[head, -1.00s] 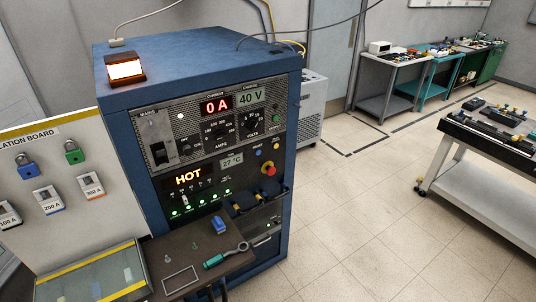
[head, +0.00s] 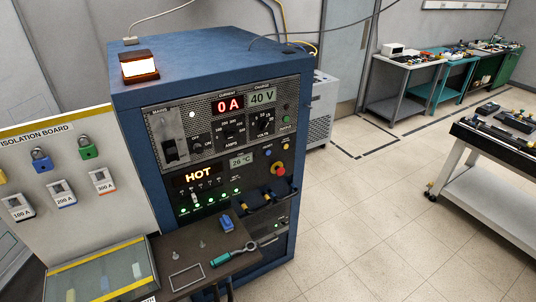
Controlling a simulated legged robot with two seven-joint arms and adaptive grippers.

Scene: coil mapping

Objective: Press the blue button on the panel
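The tall blue cabinet (head: 128,115) stands at the centre left with a dark control panel on its front. A small blue button (head: 268,153) sits on the panel's right side, above and left of a red mushroom knob (head: 279,169) on a yellow base. Neither of my grippers shows in the head view, and nothing is seen touching the blue button.
The isolation board (head: 40,140) with padlocks is at the left. A white-framed bench (head: 470,180) stands right; open floor (head: 370,220) lies between.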

